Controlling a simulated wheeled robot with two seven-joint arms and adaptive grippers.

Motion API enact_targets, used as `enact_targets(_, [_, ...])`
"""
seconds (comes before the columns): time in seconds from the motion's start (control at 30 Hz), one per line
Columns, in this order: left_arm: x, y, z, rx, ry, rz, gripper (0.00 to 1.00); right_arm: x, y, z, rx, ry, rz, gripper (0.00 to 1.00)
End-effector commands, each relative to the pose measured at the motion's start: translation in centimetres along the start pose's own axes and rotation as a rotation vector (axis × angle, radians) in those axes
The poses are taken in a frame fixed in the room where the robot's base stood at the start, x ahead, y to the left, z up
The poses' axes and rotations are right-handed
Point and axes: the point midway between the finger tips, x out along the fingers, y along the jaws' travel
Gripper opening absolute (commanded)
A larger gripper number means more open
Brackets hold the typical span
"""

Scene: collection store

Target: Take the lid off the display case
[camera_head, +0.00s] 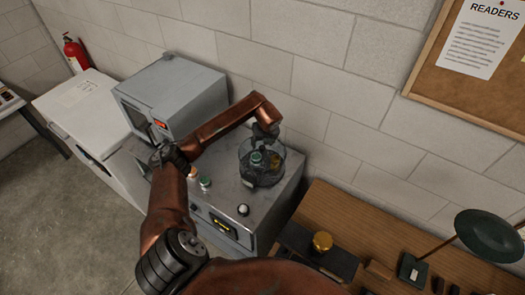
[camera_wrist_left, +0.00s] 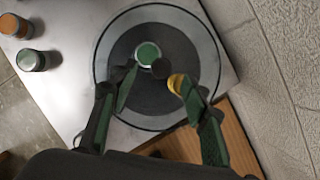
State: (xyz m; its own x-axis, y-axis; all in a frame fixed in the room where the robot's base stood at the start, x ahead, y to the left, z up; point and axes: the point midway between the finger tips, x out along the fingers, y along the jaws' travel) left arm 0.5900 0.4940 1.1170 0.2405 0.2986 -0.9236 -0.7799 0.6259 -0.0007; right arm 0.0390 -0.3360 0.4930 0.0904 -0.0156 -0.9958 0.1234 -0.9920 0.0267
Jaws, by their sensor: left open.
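The display case (camera_head: 246,172) is a round clear glass cover over a dark disc, on a grey metal cabinet. It also shows from above in the left wrist view (camera_wrist_left: 106,42). A green-topped item (camera_head: 256,157) and a gold item (camera_head: 277,161) show through the glass. A small dark round knob (camera_wrist_left: 160,68) sits near the middle of the case top. My left gripper (camera_wrist_left: 153,78) is open above the case, its fingertips either side of the knob and apart from it. In the head view the left gripper (camera_head: 265,134) hides part of the top. My right gripper is not in view.
The grey cabinet top (camera_head: 226,171) holds two small jars, orange-topped (camera_wrist_left: 14,26) and green-topped (camera_wrist_left: 31,60), left of the case. A grey oven-like box (camera_head: 185,95) stands behind left. A wooden desk (camera_head: 345,215) with a green lamp (camera_head: 488,235) is at right; the wall is close behind.

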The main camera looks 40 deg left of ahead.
Motion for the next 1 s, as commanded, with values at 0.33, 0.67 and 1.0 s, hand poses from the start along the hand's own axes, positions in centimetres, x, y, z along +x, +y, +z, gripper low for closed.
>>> enact_targets(0.33, [4.3, -0.1, -0.2, -0.003, 0.002, 0.001, 0.43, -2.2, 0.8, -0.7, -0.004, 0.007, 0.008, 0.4])
enact_targets(0.67, [4.7, -0.1, -0.2, -0.002, 0.0, 0.0, 0.39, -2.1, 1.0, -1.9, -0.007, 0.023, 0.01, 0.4])
enact_targets(1.0, [4.7, -0.1, -0.2, -0.002, 0.0, 0.0, 0.15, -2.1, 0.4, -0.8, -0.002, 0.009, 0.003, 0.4])
